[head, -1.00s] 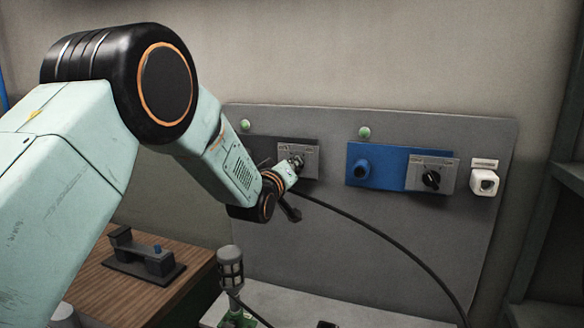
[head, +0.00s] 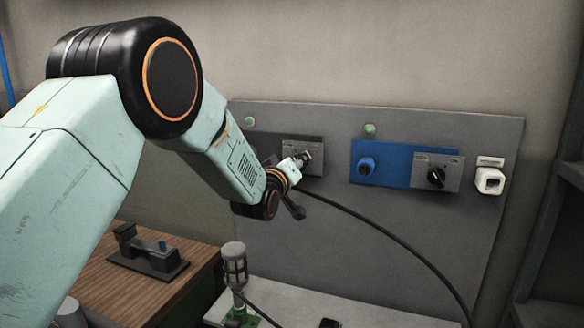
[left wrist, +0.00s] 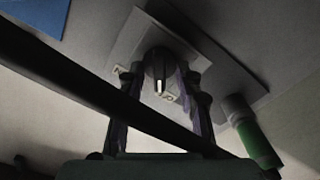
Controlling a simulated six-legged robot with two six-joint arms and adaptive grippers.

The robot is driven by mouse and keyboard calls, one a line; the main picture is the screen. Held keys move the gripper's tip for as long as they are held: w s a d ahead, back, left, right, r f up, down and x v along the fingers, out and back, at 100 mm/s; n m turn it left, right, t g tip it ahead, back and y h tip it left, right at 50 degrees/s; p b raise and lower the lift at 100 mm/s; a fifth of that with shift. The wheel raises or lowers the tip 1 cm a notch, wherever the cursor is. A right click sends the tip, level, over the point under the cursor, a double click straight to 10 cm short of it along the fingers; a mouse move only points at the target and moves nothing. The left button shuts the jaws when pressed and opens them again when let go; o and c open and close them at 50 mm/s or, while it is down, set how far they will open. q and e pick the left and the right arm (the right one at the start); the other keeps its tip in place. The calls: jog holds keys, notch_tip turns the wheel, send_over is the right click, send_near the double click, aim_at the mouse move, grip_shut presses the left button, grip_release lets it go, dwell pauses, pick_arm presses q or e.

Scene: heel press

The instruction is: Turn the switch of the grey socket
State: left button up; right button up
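The grey socket (head: 314,146) is a dark grey box with a lighter grey plate at the left of the wall panel. My left gripper (head: 303,158) is at its plate and hides part of it. In the left wrist view the black rotary switch (left wrist: 159,66), with a white mark, stands on the light plate (left wrist: 128,48). The fingers of my left gripper (left wrist: 161,78) lie on both sides of the switch and appear to be closed on it. Any gap at the fingertips is hard to see in the shadow. My right gripper is not in view.
A blue socket (head: 390,170) with its own grey plate and black switch (head: 436,177) is to the right, beside a white socket (head: 490,181). A black cable (head: 390,238) hangs across the panel and crosses the left wrist view. Green lamps (head: 370,130) sit above.

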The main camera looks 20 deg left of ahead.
pick_arm(q)
jog(key=s, duration=1.2)
jog(key=shift+a, duration=0.2)
jog(key=s+f+m+g+b, duration=0.25)
jog(key=s+f, duration=0.35)
jog(key=f, duration=0.5)
jog(key=s+f+m+g+b, duration=0.1)
jog(key=s+f+g, duration=0.35)
jog(key=f, duration=0.65)
jog(key=s+f+m+g+b, duration=0.25)
jog(key=s+f, duration=0.45)
jog(key=f, duration=0.4)
jog(key=s+f+g+b, duration=0.3)
jog(key=s+f+g, duration=0.1)
jog(key=s+f, duration=0.7)
jog(key=s+f+g+b, duration=0.4)
jog(key=s+f, duration=0.7)
jog(key=s, duration=0.5)
jog(key=shift+s+d+y, duration=0.2)
jog(key=shift+s+y, duration=0.1)
jog(key=shift+s, duration=0.05)
